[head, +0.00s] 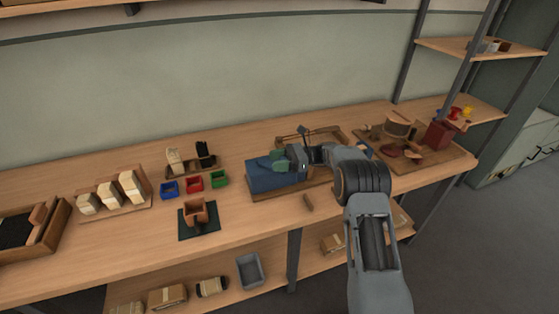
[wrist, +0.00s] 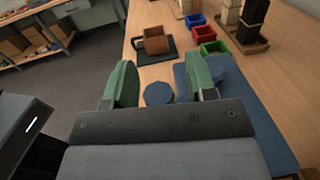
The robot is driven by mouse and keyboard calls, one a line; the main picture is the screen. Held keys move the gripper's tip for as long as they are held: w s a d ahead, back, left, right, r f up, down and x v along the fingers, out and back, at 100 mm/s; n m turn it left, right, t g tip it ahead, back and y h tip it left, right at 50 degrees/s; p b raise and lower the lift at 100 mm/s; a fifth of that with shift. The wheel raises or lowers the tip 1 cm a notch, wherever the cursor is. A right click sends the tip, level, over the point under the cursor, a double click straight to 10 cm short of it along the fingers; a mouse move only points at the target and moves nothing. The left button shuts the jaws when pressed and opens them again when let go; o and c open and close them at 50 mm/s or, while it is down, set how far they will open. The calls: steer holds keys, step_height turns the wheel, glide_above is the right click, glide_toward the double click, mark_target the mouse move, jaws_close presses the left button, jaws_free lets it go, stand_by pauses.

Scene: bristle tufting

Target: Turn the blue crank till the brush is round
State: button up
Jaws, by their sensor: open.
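My gripper (head: 287,159) is at the blue machine (head: 268,180) on a wooden board, on the right half of the bench. In the wrist view my gripper (wrist: 160,85) has its two green fingers apart. A round blue piece (wrist: 158,94), which looks like the crank's knob, shows between them with a gap on each side. The blue machine's flat top (wrist: 238,108) lies to the right of the fingers. The rest of the crank is hidden by my gripper. I cannot make out the brush or its shape.
A brown box-like piece (head: 196,211) stands on a dark mat (head: 207,232) to the left. Blue (head: 169,189), red (head: 193,181) and green (head: 220,178) bins sit behind it. A board with a round drum (head: 397,128) is at the right.

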steer(key=b+v, duration=0.1)
steer(key=v, duration=1.3)
steer(key=shift+b, duration=0.35)
steer(key=shift+a, duration=0.1)
